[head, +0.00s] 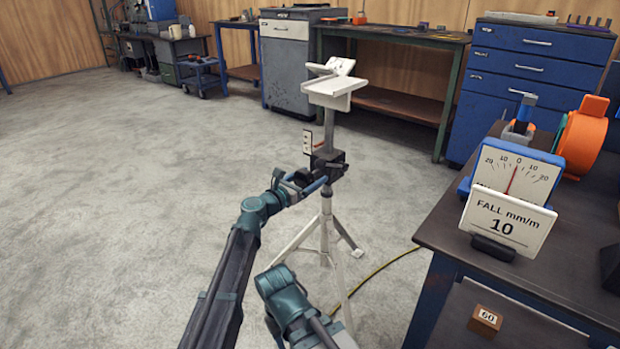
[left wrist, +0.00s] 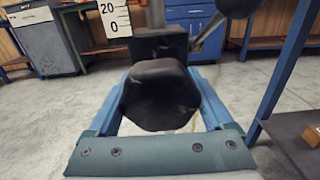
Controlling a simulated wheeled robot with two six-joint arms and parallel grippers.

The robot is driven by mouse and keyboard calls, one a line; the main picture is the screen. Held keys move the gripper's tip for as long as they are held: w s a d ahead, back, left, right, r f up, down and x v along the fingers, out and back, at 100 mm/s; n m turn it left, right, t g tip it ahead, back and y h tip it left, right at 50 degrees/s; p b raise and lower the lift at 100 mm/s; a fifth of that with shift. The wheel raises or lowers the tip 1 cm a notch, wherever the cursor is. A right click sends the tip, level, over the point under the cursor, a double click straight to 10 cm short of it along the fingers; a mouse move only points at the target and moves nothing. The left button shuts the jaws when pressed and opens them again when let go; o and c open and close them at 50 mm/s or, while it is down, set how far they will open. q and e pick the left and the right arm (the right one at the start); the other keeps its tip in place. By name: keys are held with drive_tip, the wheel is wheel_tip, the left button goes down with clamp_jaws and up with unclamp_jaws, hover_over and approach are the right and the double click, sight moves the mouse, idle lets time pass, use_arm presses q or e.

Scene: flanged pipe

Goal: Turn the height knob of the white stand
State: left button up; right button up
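The white stand (head: 327,235) stands on a tripod on the concrete floor, with a white tray-like head (head: 334,86) on a grey post. A black clamp block sits midway up the post. The height knob, black and lobed, fills the middle of the left wrist view (left wrist: 160,95). In the head view it is largely hidden by my left gripper (head: 310,184). The blue fingers lie on both sides of the knob in the left wrist view (left wrist: 162,105). Whether they press on it cannot be told. A white scale plate (left wrist: 115,18) shows behind. My right gripper is not in view.
A dark-topped workbench (head: 573,240) stands at the right, with a dial gauge (head: 515,178), a card reading "FALL mm/m 10" (head: 507,220) and an orange reel (head: 585,137). A yellow cable (head: 385,265) lies on the floor. The floor left of the stand is clear.

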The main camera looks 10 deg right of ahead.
use_arm(q)
drive_tip(key=c, duration=0.7)
drive_tip(key=shift+m, duration=0.4)
drive_tip(key=m, duration=0.7)
drive_tip(key=shift+a+m, duration=0.1)
drive_tip(key=shift+m, duration=0.2)
drive_tip(key=m, duration=0.3)
drive_tip(key=shift+w+m, duration=0.1)
drive_tip(key=shift+m, duration=0.2)
drive_tip(key=m, duration=0.3)
drive_tip(key=shift+r+m, duration=0.1)
drive_tip(key=shift+m, duration=0.2)
drive_tip(key=m, duration=0.6)
drive_tip(key=shift+r, duration=0.1)
